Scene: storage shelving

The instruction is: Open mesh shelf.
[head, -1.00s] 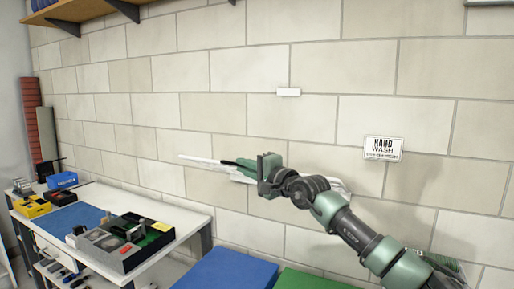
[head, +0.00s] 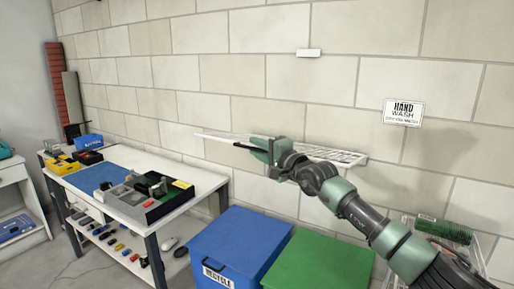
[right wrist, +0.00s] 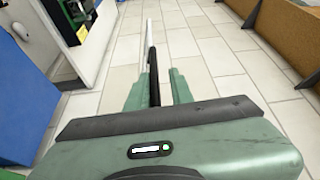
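The white mesh shelf (head: 341,155) is mounted on the block wall. In the head view it shows as a thin, nearly flat wire panel whose long edge reaches left past my gripper. My right gripper (head: 262,148) is at this shelf and hides part of its middle. A thin white edge (right wrist: 148,30) and a dark strip run between or just beyond the fingers; contact cannot be told. My left gripper is out of view.
A blue recycle bin (head: 235,245) and a green bin (head: 318,262) stand below the shelf. A white workbench (head: 205,187) with trays is at left. A hand wash sign (head: 403,113) hangs at right.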

